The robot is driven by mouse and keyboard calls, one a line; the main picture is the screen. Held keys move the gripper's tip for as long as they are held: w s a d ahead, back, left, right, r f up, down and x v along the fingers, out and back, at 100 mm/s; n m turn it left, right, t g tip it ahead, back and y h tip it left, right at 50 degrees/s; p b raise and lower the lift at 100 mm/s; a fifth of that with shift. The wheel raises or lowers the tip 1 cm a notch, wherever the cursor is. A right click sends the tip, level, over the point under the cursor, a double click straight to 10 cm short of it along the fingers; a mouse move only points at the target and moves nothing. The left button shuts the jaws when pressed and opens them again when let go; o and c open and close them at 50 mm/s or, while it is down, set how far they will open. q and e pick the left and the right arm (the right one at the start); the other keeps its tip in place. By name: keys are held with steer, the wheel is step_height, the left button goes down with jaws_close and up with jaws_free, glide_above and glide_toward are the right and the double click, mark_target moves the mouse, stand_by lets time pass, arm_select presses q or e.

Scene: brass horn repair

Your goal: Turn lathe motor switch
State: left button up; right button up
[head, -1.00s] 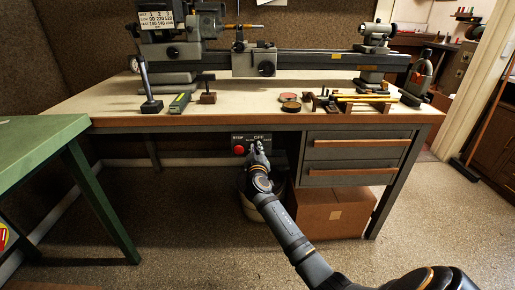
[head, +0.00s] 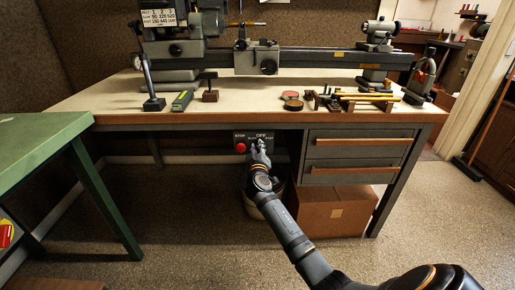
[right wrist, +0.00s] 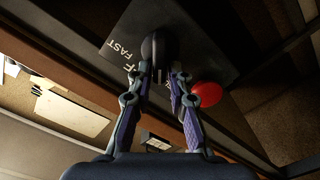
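The lathe motor switch is a black knob (right wrist: 158,45) on a dark panel under the bench top; the right wrist view shows "FAST" beside it. In the head view the panel (head: 268,136) carries "STOP" and "OFF" lettering, and my gripper hides much of the knob. My right gripper (right wrist: 160,76) has its fingertips on both sides of the knob's raised bar, closed against it as far as I can see. It also shows in the head view (head: 260,148). A red stop button (head: 240,148) sits left of the knob; it shows in the right wrist view (right wrist: 208,94). My left gripper is out of view.
The lathe (head: 300,62) stands on the bench top (head: 240,106). Drawers (head: 358,146) are right of the panel. A cardboard box (head: 335,208) and a bin (head: 252,206) stand below. A green table (head: 40,140) is at left; the floor between is clear.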

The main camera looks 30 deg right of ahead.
steer(key=shift+o, duration=1.2)
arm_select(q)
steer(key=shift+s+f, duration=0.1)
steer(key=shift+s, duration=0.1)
arm_select(e)
steer(key=v, duration=1.2)
steer(key=shift+s, duration=0.1)
